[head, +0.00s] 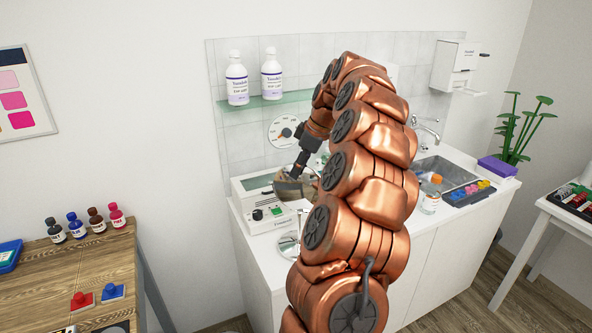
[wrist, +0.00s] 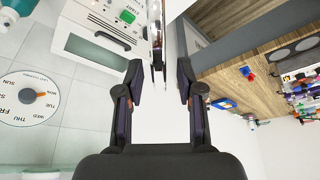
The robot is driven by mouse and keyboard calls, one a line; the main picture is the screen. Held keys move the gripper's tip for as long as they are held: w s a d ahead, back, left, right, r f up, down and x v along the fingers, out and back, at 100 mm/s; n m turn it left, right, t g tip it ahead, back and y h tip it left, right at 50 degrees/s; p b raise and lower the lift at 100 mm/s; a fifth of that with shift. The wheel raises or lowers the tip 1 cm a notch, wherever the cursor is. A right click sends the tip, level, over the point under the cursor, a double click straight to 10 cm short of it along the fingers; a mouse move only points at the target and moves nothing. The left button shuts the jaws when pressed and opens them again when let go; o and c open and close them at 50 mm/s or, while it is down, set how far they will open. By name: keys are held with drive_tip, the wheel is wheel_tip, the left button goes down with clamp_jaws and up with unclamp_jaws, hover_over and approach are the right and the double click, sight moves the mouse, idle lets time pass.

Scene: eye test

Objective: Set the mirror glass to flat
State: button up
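My gripper (wrist: 160,78) is open, with one finger on each side of the line of the mirror's edge. The strip lies ahead between the fingertips, and I see no contact. In the head view my gripper (head: 288,180) is at the mirror, its fingers hard to make out.
The white device (head: 262,213) with knobs stands close behind and left of the mirror. A round day dial (head: 284,130) hangs on the tiles under a glass shelf (head: 262,101) with two bottles. A wooden table (head: 60,268) stands left.

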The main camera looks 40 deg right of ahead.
drive_tip(key=shift+x, duration=1)
drive_tip(key=shift+c, duration=0.3)
clamp_jaws()
